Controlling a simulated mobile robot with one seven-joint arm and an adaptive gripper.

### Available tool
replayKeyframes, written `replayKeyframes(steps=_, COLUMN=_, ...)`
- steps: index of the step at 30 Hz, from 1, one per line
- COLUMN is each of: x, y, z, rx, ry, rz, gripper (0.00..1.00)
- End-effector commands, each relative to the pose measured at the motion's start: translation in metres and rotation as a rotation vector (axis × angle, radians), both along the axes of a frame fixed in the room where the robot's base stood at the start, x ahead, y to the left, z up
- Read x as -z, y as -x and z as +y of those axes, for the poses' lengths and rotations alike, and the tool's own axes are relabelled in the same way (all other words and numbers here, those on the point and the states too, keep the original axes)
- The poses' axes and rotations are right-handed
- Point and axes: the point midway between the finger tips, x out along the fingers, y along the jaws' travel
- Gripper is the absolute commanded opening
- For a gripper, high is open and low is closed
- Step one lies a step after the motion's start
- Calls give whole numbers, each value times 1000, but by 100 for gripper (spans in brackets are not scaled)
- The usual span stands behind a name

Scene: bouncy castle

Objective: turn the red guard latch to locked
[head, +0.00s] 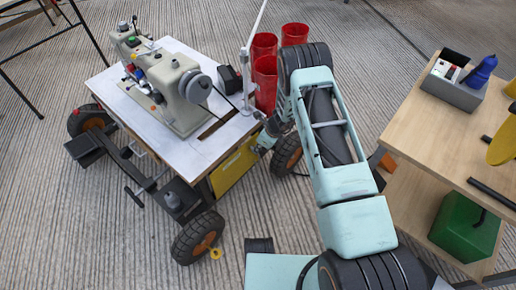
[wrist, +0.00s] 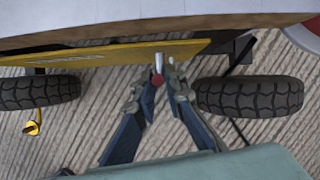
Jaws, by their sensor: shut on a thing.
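The red guard latch (wrist: 157,80) shows in the wrist view as a small red end with a pale metal stem, at the edge of the yellow guard panel (wrist: 110,54). My gripper (wrist: 158,88) is shut on it, one finger on each side. The fingers hide part of the latch, and I cannot tell its exact turn angle. In the head view my gripper (head: 260,143) is at the right end of the yellow panel (head: 234,165), under the white tabletop. The latch itself cannot be made out there.
A sewing machine (head: 165,80) stands on the wheeled cart's white top (head: 190,150). Cart tyres (wrist: 250,96) flank my gripper. A wooden table (head: 425,130) with a grey box (head: 455,91) is at right. Ribbed floor (head: 100,235) is clear at front left.

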Motion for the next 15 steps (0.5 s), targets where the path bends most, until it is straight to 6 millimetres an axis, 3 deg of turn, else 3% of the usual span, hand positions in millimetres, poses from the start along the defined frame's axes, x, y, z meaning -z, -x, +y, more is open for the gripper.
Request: replayKeyframes(steps=15, x=3, y=2, z=1, rx=2, ry=98, rz=-130, gripper=0)
